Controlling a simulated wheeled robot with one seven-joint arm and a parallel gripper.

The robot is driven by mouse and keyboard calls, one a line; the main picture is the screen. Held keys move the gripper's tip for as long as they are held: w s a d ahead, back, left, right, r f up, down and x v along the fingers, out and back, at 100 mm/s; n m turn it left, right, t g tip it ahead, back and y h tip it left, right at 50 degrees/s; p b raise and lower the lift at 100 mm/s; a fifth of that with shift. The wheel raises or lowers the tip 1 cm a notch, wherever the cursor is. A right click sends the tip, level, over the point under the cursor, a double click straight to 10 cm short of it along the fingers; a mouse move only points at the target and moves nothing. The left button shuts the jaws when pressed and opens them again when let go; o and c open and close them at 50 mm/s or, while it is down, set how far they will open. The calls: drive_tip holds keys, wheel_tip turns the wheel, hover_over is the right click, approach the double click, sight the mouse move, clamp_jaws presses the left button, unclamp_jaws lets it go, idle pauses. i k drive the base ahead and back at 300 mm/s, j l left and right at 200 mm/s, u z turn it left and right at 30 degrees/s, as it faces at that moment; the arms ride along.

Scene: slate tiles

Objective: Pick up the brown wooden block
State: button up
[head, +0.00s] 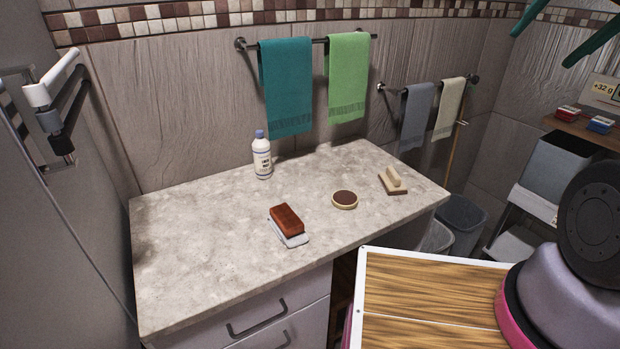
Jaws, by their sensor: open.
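A reddish-brown block (286,218) lies on a thin pale grey slab (291,239) near the front middle of the stone-topped counter (190,260). It is the thing that best fits the brown wooden block; I cannot tell its material for sure. A tan block on a darker brown base (393,183) lies at the counter's right. My gripper (539,50) shows only as two teal fingers at the top right, spread apart with nothing between them. It is high up and well to the right of the blocks, apart from the counter.
A round brown-topped piece (345,199) lies between the two blocks. A white bottle with a blue cap (262,157) stands behind them. Towels (286,90) hang above the counter's back. Bins (461,218) stand right of it. The counter's left is clear.

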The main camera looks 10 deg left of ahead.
sight(289, 222)
drive_tip(key=u, duration=1.25)
